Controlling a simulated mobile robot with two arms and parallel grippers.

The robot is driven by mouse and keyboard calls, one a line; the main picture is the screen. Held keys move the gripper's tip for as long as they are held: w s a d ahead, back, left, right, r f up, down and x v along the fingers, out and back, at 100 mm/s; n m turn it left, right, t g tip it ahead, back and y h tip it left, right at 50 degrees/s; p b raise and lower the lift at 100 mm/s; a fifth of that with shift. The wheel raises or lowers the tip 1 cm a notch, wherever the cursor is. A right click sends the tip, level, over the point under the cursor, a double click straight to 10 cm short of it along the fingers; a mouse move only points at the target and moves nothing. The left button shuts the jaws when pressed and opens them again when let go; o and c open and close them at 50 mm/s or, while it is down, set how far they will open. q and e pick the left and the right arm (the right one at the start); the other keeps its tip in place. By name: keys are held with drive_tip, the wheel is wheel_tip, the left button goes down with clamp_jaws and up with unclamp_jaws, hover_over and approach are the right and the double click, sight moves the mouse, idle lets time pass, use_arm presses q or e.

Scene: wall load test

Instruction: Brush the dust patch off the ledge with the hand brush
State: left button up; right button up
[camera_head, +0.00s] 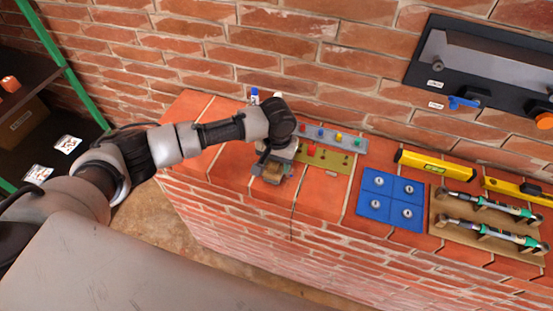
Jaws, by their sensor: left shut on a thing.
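My left arm reaches in from the left, and my left gripper (270,172) points down over the brick ledge (325,203), near its front edge. The gripper is shut on a small brown wooden thing, which appears to be the hand brush (273,173). Most of the brush is hidden by the gripper, and I cannot tell whether it touches the ledge. I cannot make out the dust patch; the gripper and arm cover part of the ledge. My right gripper is not in view.
Right of the gripper are an olive board (325,158), a grey strip with coloured knobs (348,143), a blue plate (375,205), a yellow level (421,165) and a wooden rack (445,232) with torque wrenches. A blue-capped marker (254,96) stands behind. The ledge's left end is bare.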

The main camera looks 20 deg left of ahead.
use_arm(q)
drive_tip(key=shift+d+r+p, duration=0.15)
drive_tip(key=shift+d+p, duration=0.2)
drive_tip(key=shift+d, duration=0.4)
drive_tip(key=shift+d+p, duration=0.4)
drive_tip(key=shift+d, duration=0.85)
drive_tip(key=shift+s+p, duration=0.1)
drive_tip(key=shift+p, duration=0.35)
drive_tip(key=shift+a+f+p, duration=0.2)
drive_tip(key=shift+a+p, duration=0.55)
drive_tip(key=shift+a, duration=0.65)
drive_tip(key=shift+a+f, duration=0.15)
drive_tip(key=shift+a, duration=0.5)
drive_tip(key=shift+f, duration=0.1)
drive_tip(key=shift+c, duration=0.3)
